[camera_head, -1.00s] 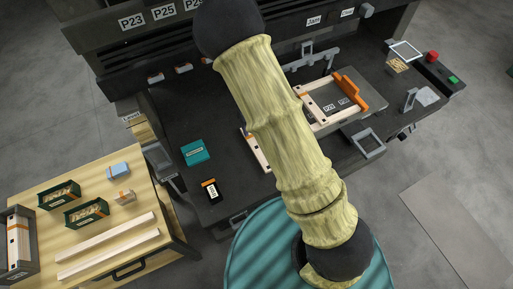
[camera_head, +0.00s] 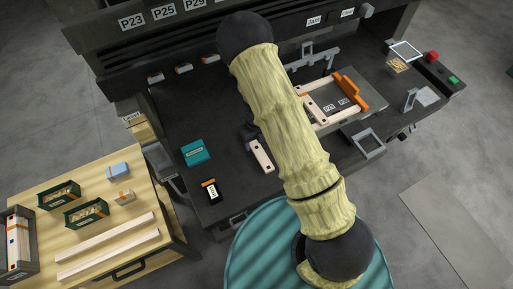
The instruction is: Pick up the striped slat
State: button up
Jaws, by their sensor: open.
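A pale slat with dark spots (camera_head: 262,157) lies on the dark bench, left of my arm; I cannot make out stripes on it. A dark part that looks like my gripper (camera_head: 248,137) shows at the left edge of my arm, over the slat's far end. It is open, and its fingertips are mostly hidden. I cannot tell whether it touches the slat. Two plain pale slats (camera_head: 107,238) lie on the wooden table at left. More pale slats (camera_head: 17,243) stand in a dark holder at its left end.
A pale frame with an orange clamp (camera_head: 352,88) sits in a jig to the right of my arm. A teal box (camera_head: 195,152) and a black and orange box (camera_head: 210,190) stand left of the slat. Green bins (camera_head: 86,213) stand on the wooden table (camera_head: 150,195).

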aim_at(259, 150)
jog(key=f, duration=0.4)
jog(key=shift+s+d+f+p, duration=0.2)
jog(key=shift+d+f+p, duration=0.1)
jog(key=shift+f+p, duration=0.1)
jog(key=c, duration=1.1)
jog(key=shift+r, duration=0.15)
notch_tip(259, 150, up, 10)
jog(key=shift+f, duration=0.1)
